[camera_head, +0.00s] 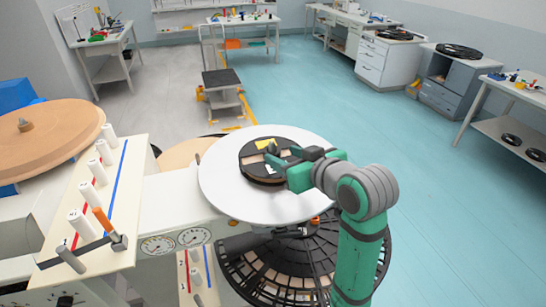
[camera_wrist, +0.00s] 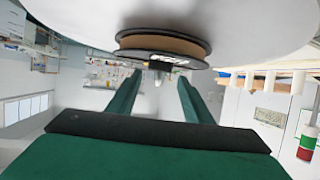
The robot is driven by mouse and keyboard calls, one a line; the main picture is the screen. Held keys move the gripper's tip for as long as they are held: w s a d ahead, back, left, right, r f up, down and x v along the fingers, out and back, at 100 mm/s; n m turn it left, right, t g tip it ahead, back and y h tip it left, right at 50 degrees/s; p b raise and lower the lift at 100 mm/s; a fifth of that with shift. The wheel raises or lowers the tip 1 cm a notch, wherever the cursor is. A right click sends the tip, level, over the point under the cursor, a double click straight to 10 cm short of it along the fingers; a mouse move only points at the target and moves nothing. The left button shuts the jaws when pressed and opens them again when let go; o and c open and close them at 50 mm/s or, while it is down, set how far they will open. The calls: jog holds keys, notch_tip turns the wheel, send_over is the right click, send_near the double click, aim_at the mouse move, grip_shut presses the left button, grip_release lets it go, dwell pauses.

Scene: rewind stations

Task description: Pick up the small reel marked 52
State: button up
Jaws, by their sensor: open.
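A small dark reel (camera_head: 262,163) with a tan middle and a yellow patch lies flat on a round white plate (camera_head: 225,195) in the head view. In the wrist view, which looks upside down, the reel (camera_wrist: 165,45) shows edge-on against the white plate (camera_wrist: 240,22), with a pale label on its rim. I cannot read a number on it. My green gripper (camera_head: 287,168) reaches over the plate from the right. Its two fingers (camera_wrist: 162,84) are apart and point at the reel's near edge, with nothing between them. Whether they touch the reel is unclear.
A large dark slotted disc (camera_head: 295,262) lies below the plate. A big tan reel (camera_head: 45,140) and a white panel with pegs (camera_head: 112,200) stand at left. Gauges (camera_head: 175,240) front the machine.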

aim_at(275, 153)
jog(key=shift+w+a+f, duration=0.1)
jog(key=shift+w+a, duration=0.05)
jog(key=shift+a, duration=0.15)
jog(key=shift+d+f+x, duration=0.1)
jog(key=shift+d+x, duration=0.05)
jog(key=shift+x, duration=0.9)
jog(key=shift+d+f+x, duration=0.1)
jog(key=shift+x, duration=1)
jog(key=shift+c, duration=0.3)
jog(key=c, duration=1)
jog(key=shift+w+a+r, duration=0.1)
jog(key=shift+c, duration=0.3)
jog(key=shift+w+r, duration=0.1)
